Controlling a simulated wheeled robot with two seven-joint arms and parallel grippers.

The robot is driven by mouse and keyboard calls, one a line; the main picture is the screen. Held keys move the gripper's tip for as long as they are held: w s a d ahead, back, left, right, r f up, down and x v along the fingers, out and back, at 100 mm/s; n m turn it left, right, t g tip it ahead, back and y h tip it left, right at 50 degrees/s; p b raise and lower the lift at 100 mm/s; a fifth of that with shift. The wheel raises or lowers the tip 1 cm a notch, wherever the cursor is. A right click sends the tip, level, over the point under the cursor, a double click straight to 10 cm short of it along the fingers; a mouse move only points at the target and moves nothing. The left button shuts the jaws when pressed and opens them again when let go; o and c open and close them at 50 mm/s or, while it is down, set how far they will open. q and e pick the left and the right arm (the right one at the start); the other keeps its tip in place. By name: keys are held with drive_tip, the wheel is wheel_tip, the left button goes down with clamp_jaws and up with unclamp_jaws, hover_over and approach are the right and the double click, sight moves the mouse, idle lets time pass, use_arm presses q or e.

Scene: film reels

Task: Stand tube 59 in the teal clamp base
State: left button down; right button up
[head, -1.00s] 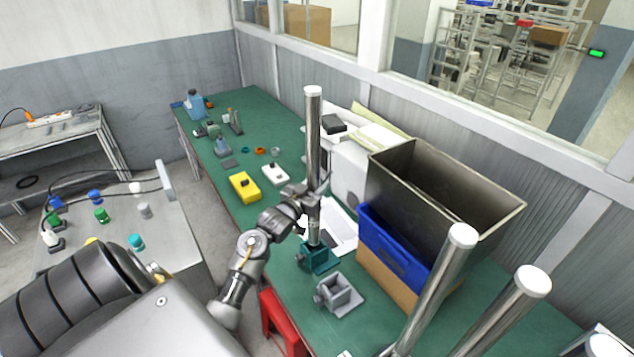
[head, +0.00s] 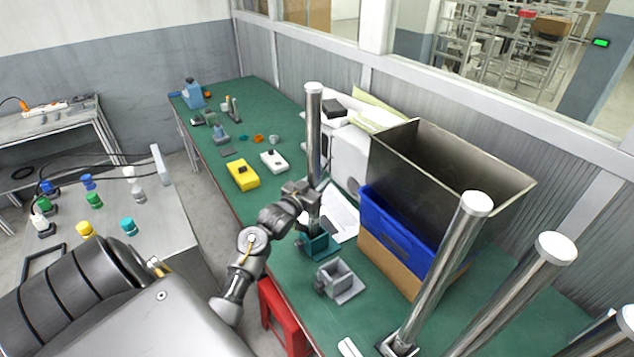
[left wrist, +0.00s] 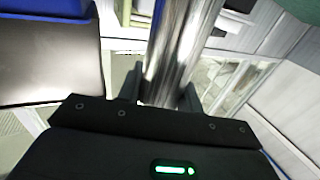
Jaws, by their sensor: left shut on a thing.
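A long shiny metal tube (head: 313,135) stands upright; no number on it can be read. My left gripper (head: 312,197) is shut on its lower part. The teal clamp base (head: 322,247) is on the green table directly below the gripper. The tube's lower end meets the base in the head view, but I cannot tell how deep it sits inside. In the left wrist view the tube (left wrist: 175,50) runs between the fingers, and the base is not clearly seen. My right gripper is not in view.
A grey clamp base (head: 345,285) stands close by, toward the front. A blue crate (head: 395,240) and a dark open bin (head: 470,185) are to the right. Other metal tubes (head: 440,270) stand at the front right. A yellow box (head: 242,174) lies farther back.

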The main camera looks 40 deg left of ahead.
use_arm(q)
drive_tip(key=shift+s+r+p, duration=0.1)
drive_tip(key=shift+r+p, duration=0.05)
drive_tip(key=shift+p, duration=0.35)
idle(1.2)
drive_tip(key=shift+f+b, duration=0.4)
drive_tip(key=shift+f, duration=0.25)
idle(0.3)
drive_tip(key=c, duration=1.3)
unclamp_jaws()
drive_tip(key=shift+o, duration=0.3)
drive_tip(key=shift+d, duration=0.1)
drive_tip(key=shift+s, duration=0.15)
drive_tip(key=s+d+p, duration=0.1)
drive_tip(key=s+p, duration=0.4)
drive_tip(key=s, duration=0.5)
drive_tip(key=shift+s, duration=0.4)
